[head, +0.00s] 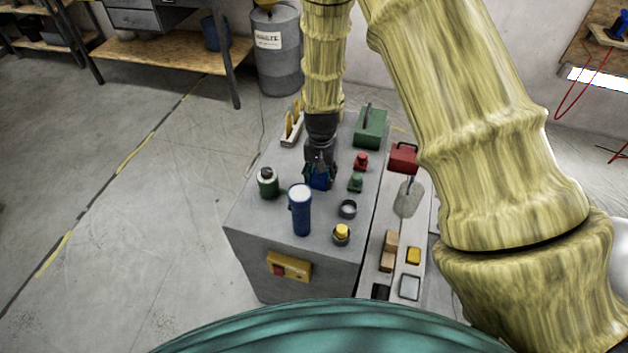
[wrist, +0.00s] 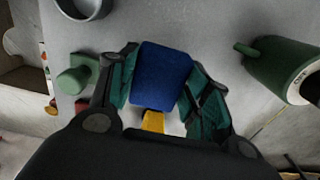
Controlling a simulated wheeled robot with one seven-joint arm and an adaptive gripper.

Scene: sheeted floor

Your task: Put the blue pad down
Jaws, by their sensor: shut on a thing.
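The blue pad (head: 320,181) is between the fingers of my gripper (head: 320,172), over the middle of the grey cabinet top (head: 262,221). In the wrist view the pad (wrist: 161,74) is a dark blue block with rounded corners. The green-padded fingers of my gripper (wrist: 157,90) press on its left and right sides. A small yellow piece (wrist: 153,121) shows at the pad's near edge. I cannot tell whether the pad touches the cabinet top, since the gripper hides its underside.
Around the gripper stand a green canister (head: 268,186), a blue cylinder (head: 301,212), a red knob (head: 361,162), a green knob (head: 355,183), a grey ring (head: 348,209) and a yellow-topped piece (head: 342,233). A green box (head: 370,129) stands behind. Bare top shows between them.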

